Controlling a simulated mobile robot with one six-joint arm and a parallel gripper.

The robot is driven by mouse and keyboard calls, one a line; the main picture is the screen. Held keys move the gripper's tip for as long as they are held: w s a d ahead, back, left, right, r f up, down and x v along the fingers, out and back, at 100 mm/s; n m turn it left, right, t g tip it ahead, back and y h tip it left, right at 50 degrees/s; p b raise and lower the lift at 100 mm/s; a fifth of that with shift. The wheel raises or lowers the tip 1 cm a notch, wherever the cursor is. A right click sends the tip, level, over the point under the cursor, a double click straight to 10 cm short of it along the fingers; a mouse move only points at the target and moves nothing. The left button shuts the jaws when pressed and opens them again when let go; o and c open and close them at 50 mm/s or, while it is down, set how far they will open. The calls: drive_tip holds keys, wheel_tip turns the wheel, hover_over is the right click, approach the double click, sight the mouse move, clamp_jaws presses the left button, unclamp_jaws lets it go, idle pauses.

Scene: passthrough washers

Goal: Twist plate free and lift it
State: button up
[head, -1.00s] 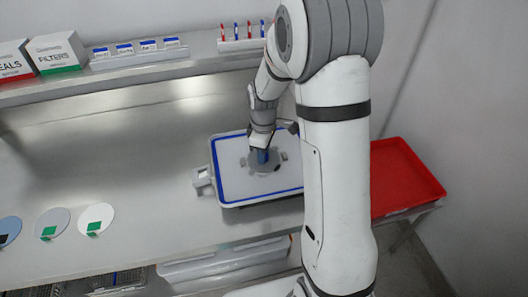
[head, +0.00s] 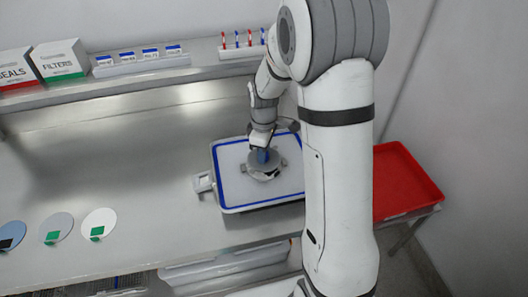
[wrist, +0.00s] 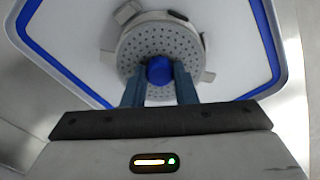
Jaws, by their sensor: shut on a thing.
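The plate (wrist: 150,38) is a round grey disc full of small holes, with a blue knob (wrist: 159,70) at its middle. My gripper (wrist: 159,82) is shut on the knob, one blue finger on each side. In the head view the plate (head: 257,172) is at the middle of a white, blue-rimmed panel (head: 235,185), with my gripper (head: 262,149) above it. Small pale tabs show around the plate's edge. I cannot tell whether the plate is clear of the panel below.
A red tray (head: 425,195) is at the right, partly behind my arm. Three discs with small tags, blue (head: 10,233), grey (head: 60,224) and white (head: 99,220), lie at the left front. A shelf (head: 150,88) with boxes runs along the back. The bench's left middle is clear.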

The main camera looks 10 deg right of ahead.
drive_tip(key=shift+r+p, duration=1.15)
drive_tip(key=shift+r, duration=0.85)
